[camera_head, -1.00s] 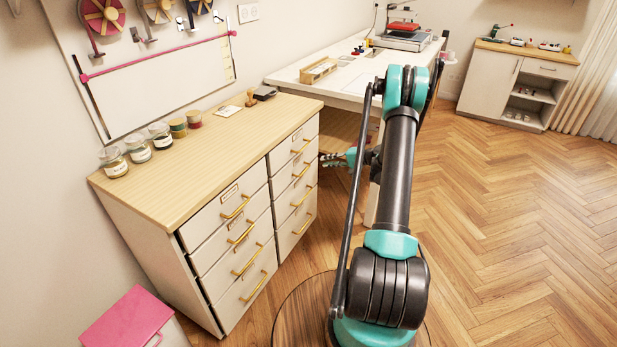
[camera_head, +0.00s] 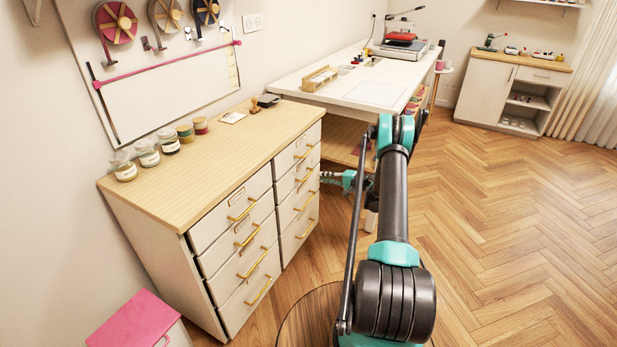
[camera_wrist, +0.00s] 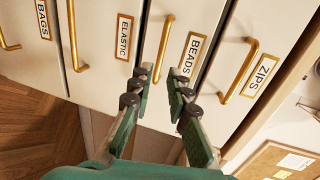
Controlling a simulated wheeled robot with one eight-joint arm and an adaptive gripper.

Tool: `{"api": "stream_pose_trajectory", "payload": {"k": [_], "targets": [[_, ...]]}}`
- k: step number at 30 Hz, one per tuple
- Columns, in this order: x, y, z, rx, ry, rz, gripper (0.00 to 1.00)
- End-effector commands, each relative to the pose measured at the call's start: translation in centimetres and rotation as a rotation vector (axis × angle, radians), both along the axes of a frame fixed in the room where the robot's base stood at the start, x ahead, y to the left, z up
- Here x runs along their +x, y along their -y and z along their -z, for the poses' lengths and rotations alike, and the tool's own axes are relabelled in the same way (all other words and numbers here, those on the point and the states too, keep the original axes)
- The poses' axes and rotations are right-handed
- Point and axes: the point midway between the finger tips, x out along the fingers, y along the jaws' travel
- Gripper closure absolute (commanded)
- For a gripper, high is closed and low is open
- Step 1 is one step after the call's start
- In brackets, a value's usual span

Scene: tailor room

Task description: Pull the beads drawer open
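The beads drawer (camera_wrist: 179,18) is a white front with a "BEADS" label (camera_wrist: 194,54) and a brass bar handle (camera_wrist: 164,48), in the wrist view. It looks shut, level with its neighbours. In the head view its handle (camera_head: 306,178) appears to be the second from the top in the right column. My gripper (camera_wrist: 159,78) is open, with one green finger on each side of the handle's lower end in the wrist view. I cannot tell whether either finger touches it. In the head view my gripper (camera_head: 326,177) is close to the drawer fronts.
The "ZIPS" handle (camera_wrist: 239,70) and "ELASTIC" handle (camera_wrist: 73,38) flank the beads drawer. Jars (camera_head: 147,152) stand on the wooden cabinet top (camera_head: 215,150). A white worktable (camera_head: 345,75) stands behind my arm. A pink-lidded box (camera_head: 138,322) is at lower left. The floor at right is clear.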

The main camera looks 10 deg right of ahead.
Motion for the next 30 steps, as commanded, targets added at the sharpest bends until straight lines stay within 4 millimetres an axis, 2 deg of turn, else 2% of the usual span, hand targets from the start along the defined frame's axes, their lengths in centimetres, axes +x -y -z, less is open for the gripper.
{"api": "stream_pose_trajectory", "payload": {"k": [6, 13, 19, 27, 30], "targets": [[2.5, -3.6, 0.9, 0.0, 0.0, -0.003, 0.83], [4.4, -6.2, 1.6, 0.0, 0.001, -0.001, 0.83], [5.1, -7.0, 1.8, 0.0, 0.0, 0.0, 0.83], [5.1, -7.0, 1.8, 0.0, 0.0, 0.0, 0.83], [5.1, -7.0, 1.8, 0.0, 0.0, 0.0, 0.95]]}}
